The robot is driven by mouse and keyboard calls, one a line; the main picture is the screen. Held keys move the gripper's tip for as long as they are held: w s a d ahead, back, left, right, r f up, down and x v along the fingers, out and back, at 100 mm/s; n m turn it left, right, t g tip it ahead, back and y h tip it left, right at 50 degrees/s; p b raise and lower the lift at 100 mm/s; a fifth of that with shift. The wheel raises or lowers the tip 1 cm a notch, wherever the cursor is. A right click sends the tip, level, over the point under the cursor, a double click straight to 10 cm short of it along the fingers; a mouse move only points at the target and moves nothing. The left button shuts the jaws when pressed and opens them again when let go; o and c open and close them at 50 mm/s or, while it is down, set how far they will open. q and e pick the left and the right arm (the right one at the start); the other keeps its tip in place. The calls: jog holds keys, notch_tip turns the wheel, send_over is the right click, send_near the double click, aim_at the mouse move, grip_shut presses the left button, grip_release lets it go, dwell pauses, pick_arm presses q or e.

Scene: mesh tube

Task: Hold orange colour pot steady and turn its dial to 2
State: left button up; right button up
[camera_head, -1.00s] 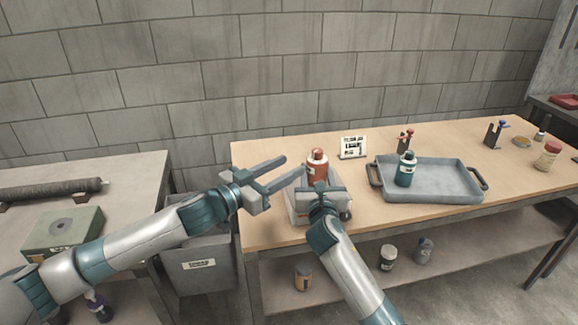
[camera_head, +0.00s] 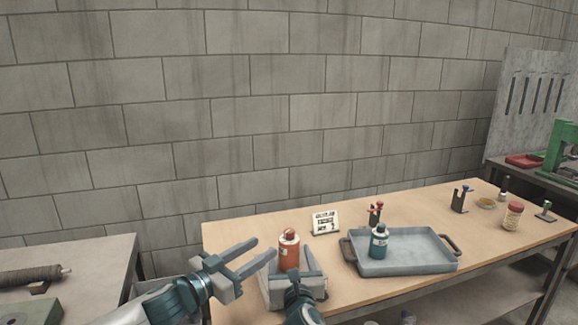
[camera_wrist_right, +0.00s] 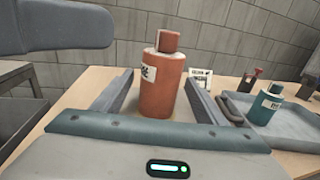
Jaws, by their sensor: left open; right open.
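The orange colour pot (camera_head: 289,253) stands upright at the left front of the wooden table. It has a darker orange cap and a pale label; I cannot read a dial setting. In the right wrist view the orange pot (camera_wrist_right: 163,88) stands between the two fingers of my right gripper (camera_wrist_right: 158,90), which is open around it with gaps at the sides. My right gripper also shows in the head view (camera_head: 292,270). My left gripper (camera_head: 259,256) is open and empty, just left of the pot, its fingers pointing toward it. A left gripper finger (camera_wrist_right: 60,30) shows at upper left of the wrist view.
A small printed card (camera_head: 325,222) stands behind the pot. To the right a grey tray (camera_head: 425,262) holds a teal bottle (camera_head: 379,241). Small stands, a dish and a red-capped jar (camera_head: 512,216) are farther right. A wall is behind.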

jog(key=s+d, duration=0.1)
jog(key=s, duration=0.9)
jog(key=shift+s, duration=0.2)
jog(key=shift+d, duration=0.1)
